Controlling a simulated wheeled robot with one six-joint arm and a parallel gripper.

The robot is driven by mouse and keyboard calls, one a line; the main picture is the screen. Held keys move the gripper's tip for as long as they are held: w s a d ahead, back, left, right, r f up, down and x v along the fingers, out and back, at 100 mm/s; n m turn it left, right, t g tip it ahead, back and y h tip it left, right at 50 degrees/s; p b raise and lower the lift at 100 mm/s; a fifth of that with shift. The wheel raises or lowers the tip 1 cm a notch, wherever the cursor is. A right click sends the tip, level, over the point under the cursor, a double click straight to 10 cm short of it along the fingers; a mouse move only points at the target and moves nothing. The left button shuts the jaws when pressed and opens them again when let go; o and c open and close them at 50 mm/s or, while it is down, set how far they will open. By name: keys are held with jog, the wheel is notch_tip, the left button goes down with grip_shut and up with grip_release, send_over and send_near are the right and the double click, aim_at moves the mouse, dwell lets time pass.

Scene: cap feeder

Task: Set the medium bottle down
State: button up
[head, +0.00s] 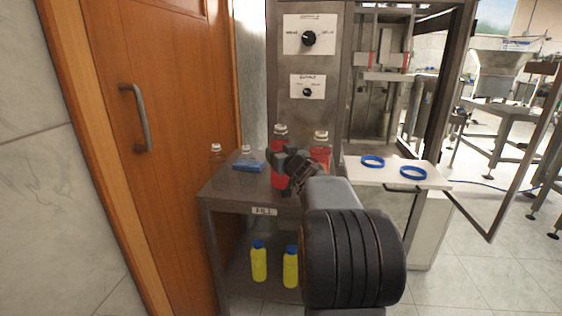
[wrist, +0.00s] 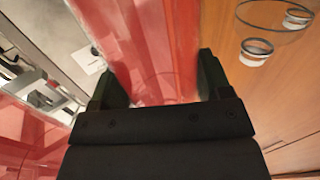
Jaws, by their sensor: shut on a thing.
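A tall red bottle (head: 279,144) with a clear neck, apparently the medium bottle, is upright between the jaws of my gripper (head: 281,161). In the wrist view the red bottle (wrist: 152,40) fills the space between the two dark fingers of my gripper (wrist: 157,80), which are shut on it. The bottle is over the grey table marked FILL (head: 222,187). Its middle is partly hidden by my gripper, and I cannot tell whether its base touches the tabletop.
A second red bottle (head: 321,153) stands close on the right. Clear bottles (head: 216,152) and a blue object (head: 248,167) are on the left. Yellow bottles (head: 259,263) stand on the lower shelf. A white ledge (head: 392,174) holds two blue rings (head: 413,173).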

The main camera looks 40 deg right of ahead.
jog(key=shift+f, duration=0.4)
jog(key=shift+f, duration=0.2)
jog(key=o, duration=1.3)
jog(key=p+v, duration=0.2)
jog(key=v, duration=1)
jog(key=shift+r+p, duration=0.1)
jog(key=shift+p, duration=0.3)
